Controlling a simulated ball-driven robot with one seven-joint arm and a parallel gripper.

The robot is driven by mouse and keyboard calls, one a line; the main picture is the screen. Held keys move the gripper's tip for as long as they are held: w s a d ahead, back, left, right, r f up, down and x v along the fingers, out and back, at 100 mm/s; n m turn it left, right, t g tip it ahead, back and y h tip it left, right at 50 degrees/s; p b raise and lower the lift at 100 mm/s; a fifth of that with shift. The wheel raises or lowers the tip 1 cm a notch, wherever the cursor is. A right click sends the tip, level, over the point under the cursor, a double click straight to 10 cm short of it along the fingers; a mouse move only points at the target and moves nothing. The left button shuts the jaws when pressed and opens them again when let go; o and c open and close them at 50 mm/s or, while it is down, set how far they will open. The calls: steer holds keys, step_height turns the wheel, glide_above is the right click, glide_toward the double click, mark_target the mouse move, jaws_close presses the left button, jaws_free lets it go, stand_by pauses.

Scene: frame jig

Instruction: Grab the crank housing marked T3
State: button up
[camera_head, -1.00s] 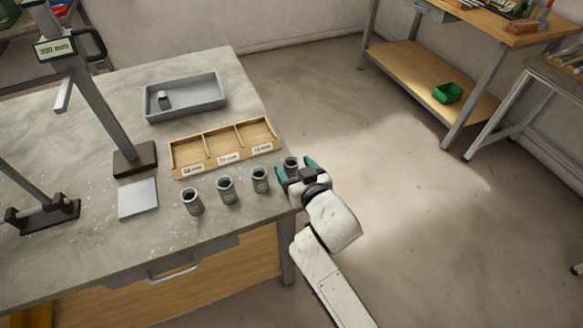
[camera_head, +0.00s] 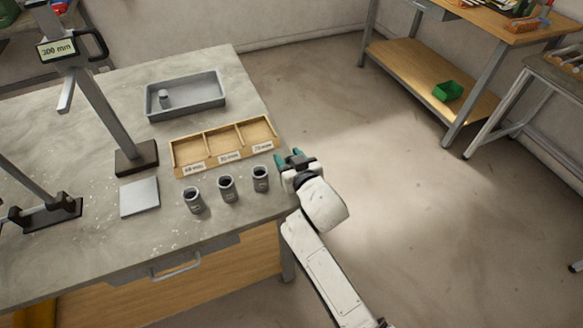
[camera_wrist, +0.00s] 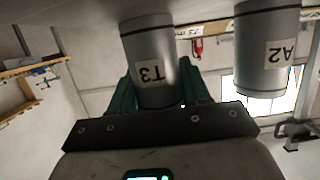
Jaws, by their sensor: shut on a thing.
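The crank housing marked T3 (camera_wrist: 150,50) is a grey cylinder with an upside-down label in the wrist view. It stands between the green fingers of my gripper (camera_wrist: 157,80), which is shut on it. In the head view my gripper (camera_head: 289,158) is at the right edge of the workbench, and the T3 housing is hidden there by the gripper. A like housing marked A2 (camera_wrist: 267,52) is beside it at the right of the wrist view, outside the fingers. I cannot tell whether T3 is clear of the bench top.
Three grey housings (camera_head: 227,189) stand in a row left of my gripper. Behind them is a wooden tray (camera_head: 205,150) with three labelled compartments. A grey bin (camera_head: 205,92) holding a small part, a height gauge (camera_head: 135,157) and a pale plate (camera_head: 139,198) are farther left.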

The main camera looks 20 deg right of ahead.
steer(key=c, duration=0.5)
steer(key=shift+r, duration=0.15)
